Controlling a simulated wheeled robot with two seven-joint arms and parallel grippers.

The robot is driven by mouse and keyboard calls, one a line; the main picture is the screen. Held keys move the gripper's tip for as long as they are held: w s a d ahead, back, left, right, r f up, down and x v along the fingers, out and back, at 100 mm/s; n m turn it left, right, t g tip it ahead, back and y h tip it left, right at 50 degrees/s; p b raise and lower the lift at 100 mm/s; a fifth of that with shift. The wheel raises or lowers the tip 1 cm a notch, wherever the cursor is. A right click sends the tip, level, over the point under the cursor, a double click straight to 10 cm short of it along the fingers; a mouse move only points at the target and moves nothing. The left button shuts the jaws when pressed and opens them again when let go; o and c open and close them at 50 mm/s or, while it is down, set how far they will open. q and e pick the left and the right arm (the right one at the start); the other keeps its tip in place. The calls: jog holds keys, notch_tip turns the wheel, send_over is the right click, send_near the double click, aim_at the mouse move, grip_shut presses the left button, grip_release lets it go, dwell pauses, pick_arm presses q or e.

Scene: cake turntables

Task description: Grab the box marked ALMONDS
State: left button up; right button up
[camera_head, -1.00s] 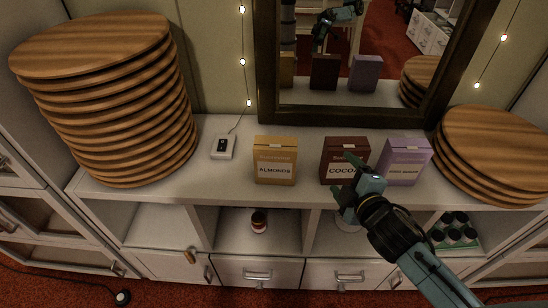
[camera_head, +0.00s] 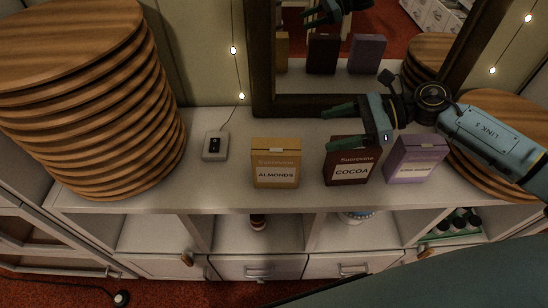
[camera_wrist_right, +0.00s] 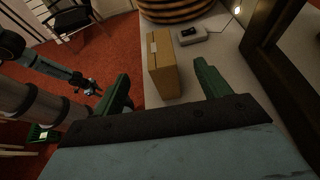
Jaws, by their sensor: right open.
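The yellow box marked ALMONDS (camera_head: 276,165) stands upright on the white shelf top, left of the other boxes. My right gripper (camera_head: 327,130) is above and behind the COCOA box, its fingers pointing left towards the ALMONDS box. It is open and empty. In the right wrist view the ALMONDS box (camera_wrist_right: 163,65) appears ahead, between the two green fingers (camera_wrist_right: 163,84) but beyond their tips. My left gripper (camera_wrist_right: 88,86) seems to show small at the left of the right wrist view; its jaws are unclear.
A brown COCOA box (camera_head: 351,168) and a purple box (camera_head: 415,160) stand to the right. A tall stack of wooden boards (camera_head: 90,100) is at left, another stack (camera_head: 505,125) at right. A mirror (camera_head: 262,60) stands behind. A small switch box (camera_head: 215,146) lies left of ALMONDS.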

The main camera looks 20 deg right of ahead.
aim_at(281, 146)
jog(key=shift+s+f+p+x, duration=0.15)
jog(key=shift+p+x, duration=0.1)
jog(key=shift+x, duration=1.9)
jog(key=shift+f+p+x, duration=0.15)
jog(key=shift+p+x, duration=0.15)
jog(key=shift+x, duration=1.85)
jog(key=shift+s+f+p+x, duration=0.15)
jog(key=shift+p+x, duration=0.1)
jog(key=shift+x, duration=1.9)
jog(key=shift+w+d, duration=0.1)
jog(key=shift+d, duration=0.1)
jog(key=c, duration=1.6)
jog(key=shift+r, duration=0.1)
grip_shut()
jog(key=shift+r, duration=0.1)
